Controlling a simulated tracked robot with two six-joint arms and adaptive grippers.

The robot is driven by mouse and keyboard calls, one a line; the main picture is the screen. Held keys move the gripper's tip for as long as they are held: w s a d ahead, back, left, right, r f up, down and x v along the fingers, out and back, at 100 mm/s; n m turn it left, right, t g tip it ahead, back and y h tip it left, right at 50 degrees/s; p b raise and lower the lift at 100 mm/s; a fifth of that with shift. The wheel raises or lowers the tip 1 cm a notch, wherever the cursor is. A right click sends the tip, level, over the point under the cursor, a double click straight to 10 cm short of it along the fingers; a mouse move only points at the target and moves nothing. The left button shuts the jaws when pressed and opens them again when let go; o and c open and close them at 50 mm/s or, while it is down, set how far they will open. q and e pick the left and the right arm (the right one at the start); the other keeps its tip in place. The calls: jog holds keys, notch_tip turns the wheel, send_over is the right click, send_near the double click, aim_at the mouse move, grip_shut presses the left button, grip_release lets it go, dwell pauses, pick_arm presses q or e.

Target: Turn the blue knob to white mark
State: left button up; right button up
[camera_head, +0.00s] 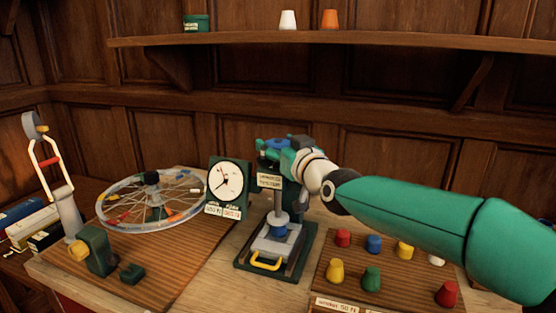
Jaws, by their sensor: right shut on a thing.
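My right arm comes in from the right, and its gripper (283,148) is at the top of a green press (288,188). A blue knob (276,143) shows at the fingers. The gripper is shut on it, though the wrist and fingers hide part of the contact. A cream label plate (269,181) is on the press front, with a grey plunger below it and a blue piece (279,231) under the plunger. I cannot make out a white mark at the knob. My left gripper is not in view.
A pegboard (318,278) with several coloured knobs stands right of the press, under my arm. A clock-like dial (226,183) stands left of the press. A spoked wheel (112,212) and a stand (66,210) are farther left. The wooden board before the wheel has free room.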

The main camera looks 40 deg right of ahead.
jog(key=shift+f, duration=0.1)
jog(key=o, duration=1.1)
jog(key=shift+o, duration=0.2)
jog(key=shift+s, duration=0.15)
jog(key=v, duration=1.2)
